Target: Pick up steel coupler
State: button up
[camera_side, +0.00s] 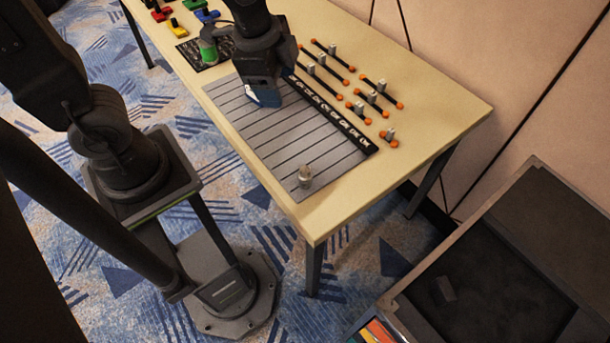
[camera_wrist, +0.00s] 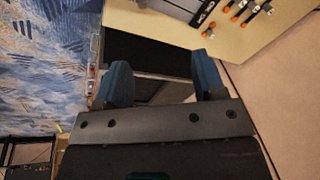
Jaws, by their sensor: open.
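A small silvery cylinder (camera_side: 304,176), which looks like the steel coupler, stands upright at the near corner of a grey slatted board (camera_side: 290,150) on the table. My gripper (camera_side: 263,97) is over the far part of the same board, well apart from the cylinder. In the wrist view my gripper (camera_wrist: 165,78) shows two blue fingers spread apart with nothing between them. I cannot make out the cylinder clearly in the wrist view.
Several orange-ended black bars (camera_side: 372,100) with grey pieces lie right of a labelled black strip (camera_side: 335,122). A green-banded object (camera_side: 208,50) and coloured blocks (camera_side: 180,22) are at the far end.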

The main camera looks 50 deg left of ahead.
aim_at(305, 169)
jog(key=d+f+m+g, duration=0.1)
jog(key=f+m, duration=0.2)
jog(key=f, duration=0.3)
jog(key=w+d+f+m, duration=0.1)
jog(key=f+m, duration=0.2)
jog(key=f, duration=0.4)
jog(key=w+d+f+m+g, duration=0.1)
jog(key=f+m, duration=0.2)
jog(key=f, duration=0.4)
jog(key=shift+d+m+g, duration=0.3)
jog(key=shift+d, duration=0.1)
jog(key=shift+w+d+f, duration=0.1)
jog(key=shift+w+f, duration=0.1)
jog(key=shift+f, duration=1.2)
jog(key=shift+w+d+f, duration=0.1)
jog(key=shift+w+f, duration=0.1)
jog(key=shift+f, duration=1.15)
jog(key=shift+c, duration=0.2)
jog(key=c, duration=1)
jog(key=shift+r, duration=0.1)
